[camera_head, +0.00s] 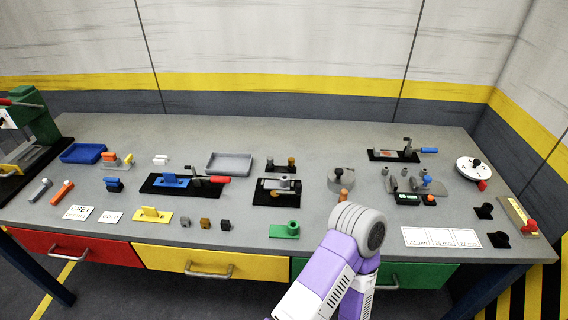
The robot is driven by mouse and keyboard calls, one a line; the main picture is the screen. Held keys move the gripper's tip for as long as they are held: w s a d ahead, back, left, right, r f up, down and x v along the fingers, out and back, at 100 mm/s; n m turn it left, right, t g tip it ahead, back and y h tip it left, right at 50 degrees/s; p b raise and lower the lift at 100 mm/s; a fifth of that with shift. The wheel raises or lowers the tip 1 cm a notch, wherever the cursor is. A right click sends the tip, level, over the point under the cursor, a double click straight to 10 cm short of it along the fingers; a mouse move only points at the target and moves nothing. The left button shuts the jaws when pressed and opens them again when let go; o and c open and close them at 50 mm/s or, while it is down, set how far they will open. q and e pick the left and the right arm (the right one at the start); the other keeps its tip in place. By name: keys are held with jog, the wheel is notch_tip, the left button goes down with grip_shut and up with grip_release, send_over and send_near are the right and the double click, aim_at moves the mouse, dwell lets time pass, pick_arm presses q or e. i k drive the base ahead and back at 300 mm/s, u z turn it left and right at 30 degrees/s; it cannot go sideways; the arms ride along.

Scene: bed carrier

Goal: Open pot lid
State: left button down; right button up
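A round grey pot (341,184) stands on the workbench right of centre. No gripper fingers show on this arm, and my other arm is out of view. I see nothing gripping the lid.
The grey workbench (330,130) holds several small fixtures. A grey tray (229,163) and a black-based clamp (277,188) are left of the pot. Grey fittings (424,184) stand to its right. White label cards (441,238) lie near the front edge. The back strip is clear.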

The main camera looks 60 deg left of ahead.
aim_at(342, 172)
jog(key=u, duration=2.15)
